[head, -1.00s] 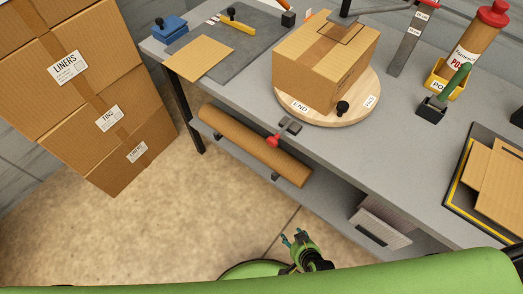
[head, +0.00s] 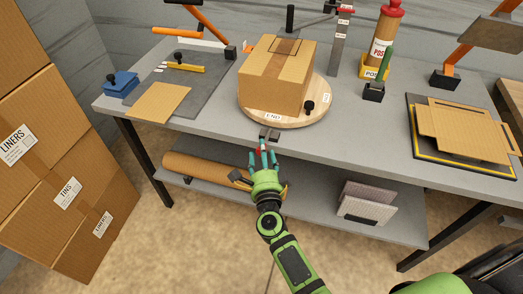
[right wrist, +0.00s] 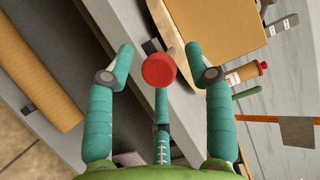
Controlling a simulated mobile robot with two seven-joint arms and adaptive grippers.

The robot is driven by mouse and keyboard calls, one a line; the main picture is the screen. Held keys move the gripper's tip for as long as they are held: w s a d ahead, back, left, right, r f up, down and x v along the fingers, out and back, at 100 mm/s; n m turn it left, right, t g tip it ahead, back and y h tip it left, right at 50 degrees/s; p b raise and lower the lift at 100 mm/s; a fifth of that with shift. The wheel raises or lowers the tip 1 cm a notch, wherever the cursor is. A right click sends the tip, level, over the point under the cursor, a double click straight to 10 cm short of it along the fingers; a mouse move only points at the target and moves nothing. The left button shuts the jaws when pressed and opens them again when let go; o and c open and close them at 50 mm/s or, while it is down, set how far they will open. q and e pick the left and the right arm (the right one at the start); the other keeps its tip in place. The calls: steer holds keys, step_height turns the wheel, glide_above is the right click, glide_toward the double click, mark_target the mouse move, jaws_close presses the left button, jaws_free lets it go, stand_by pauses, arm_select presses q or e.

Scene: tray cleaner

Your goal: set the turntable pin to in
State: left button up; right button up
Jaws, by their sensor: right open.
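The turntable pin has a round red knob (right wrist: 159,70), which sits between my open fingers in the right wrist view. In the head view the knob is mostly hidden behind my fingers, below the dark bracket (head: 269,134) at the table's front edge. The wooden turntable (head: 286,119) bears a cardboard box (head: 275,80) and has END and SIDE labels and a black knob (head: 309,107). My right gripper (head: 262,152) is open, its fingers around the red knob; contact cannot be told. My left gripper is not in view.
A brown roll (head: 205,172) lies on the lower shelf, just behind my right gripper. The grey table (head: 360,145) has clear room along its front edge. Stacked cartons (head: 50,160) stand at the left. A yellow-edged tray with cardboard (head: 420,165) lies right.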

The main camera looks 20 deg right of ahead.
mark_target(266, 140)
steer(key=shift+w+d, duration=0.1)
steer(key=shift+w, duration=0.6)
jaws_close()
steer(key=shift+w+d+r, duration=0.1)
steer(key=shift+w+d, duration=0.3)
steer(key=shift+w, duration=0.2)
steer(key=shift+w+d, duration=0.4)
steer(key=shift+w, duration=0.15)
jaws_free()
steer(key=shift+w, duration=0.1)
